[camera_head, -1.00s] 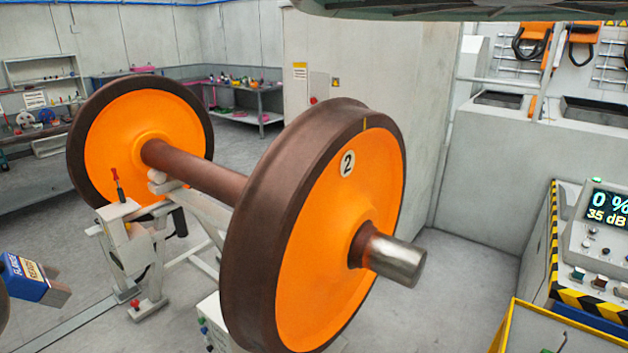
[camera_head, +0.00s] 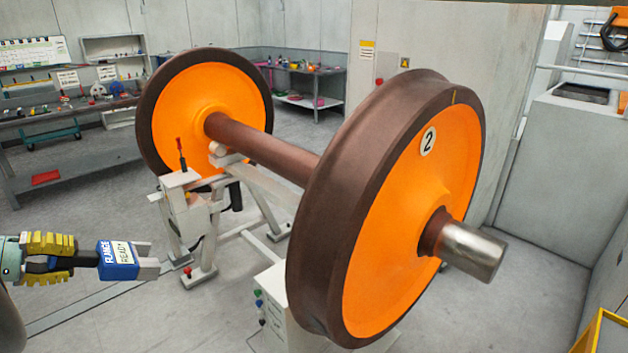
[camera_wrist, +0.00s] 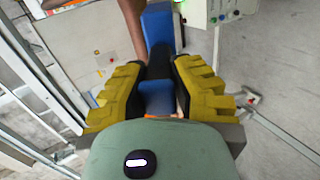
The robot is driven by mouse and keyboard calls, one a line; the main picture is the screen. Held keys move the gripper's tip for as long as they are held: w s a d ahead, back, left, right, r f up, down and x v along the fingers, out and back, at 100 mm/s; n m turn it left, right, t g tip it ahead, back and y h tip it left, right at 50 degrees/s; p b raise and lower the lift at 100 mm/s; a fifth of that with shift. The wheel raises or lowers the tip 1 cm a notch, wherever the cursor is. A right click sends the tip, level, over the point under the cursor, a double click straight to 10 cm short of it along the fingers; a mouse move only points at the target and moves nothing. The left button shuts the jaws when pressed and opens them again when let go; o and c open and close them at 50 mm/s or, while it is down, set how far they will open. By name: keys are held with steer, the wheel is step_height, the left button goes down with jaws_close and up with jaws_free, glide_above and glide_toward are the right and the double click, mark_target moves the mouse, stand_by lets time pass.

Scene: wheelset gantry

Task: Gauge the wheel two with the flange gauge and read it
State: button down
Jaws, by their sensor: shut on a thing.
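My gripper (camera_head: 75,262), with yellow-padded fingers, is shut on the gauge at the left of the head view. The gauge's fork points right, towards wheel two, and is well apart from it. In the wrist view the blue gauge (camera_wrist: 158,28) shows beyond my gripper (camera_wrist: 160,75).
The far wheel (camera_head: 190,125) and the brown axle (camera_head: 262,146) join wheel two. A white stand (camera_head: 185,215) with a red-handled lever stands under the axle, between my gripper and the wheel. A workbench (camera_head: 80,160) runs along the left. Floor is clear at front left.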

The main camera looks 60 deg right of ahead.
steer(key=s+d+f+h+b, duration=0.2)
steer(key=s+d+f+b, duration=0.2)
steer(key=f, duration=0.4)
steer(key=s+d+f+h+b, duration=0.2)
steer(key=s+d+f+b, duration=0.2)
steer(key=f, duration=0.5)
steer(key=s+d+f+h+b, duration=0.1)
steer(key=s+d+f+b, duration=0.3)
steer(key=s+f, duration=0.4)
steer(key=shift+d+f+n+h+b, duration=0.15)
steer(key=shift+n+h+b, duration=0.25)
steer(key=shift+b, duration=0.35)
steer(key=shift+w+f+g+h+b, duration=0.1)
steer(key=shift+f+g+h+b, duration=0.2)
steer(key=shift+b, duration=0.55)
steer(key=shift+b+x, duration=0.4)
steer(key=shift+x, duration=2.4)
steer(key=shift+r, duration=0.15)
steer(key=shift+b+x, duration=0.9)
steer(key=shift+x, duration=1.45)
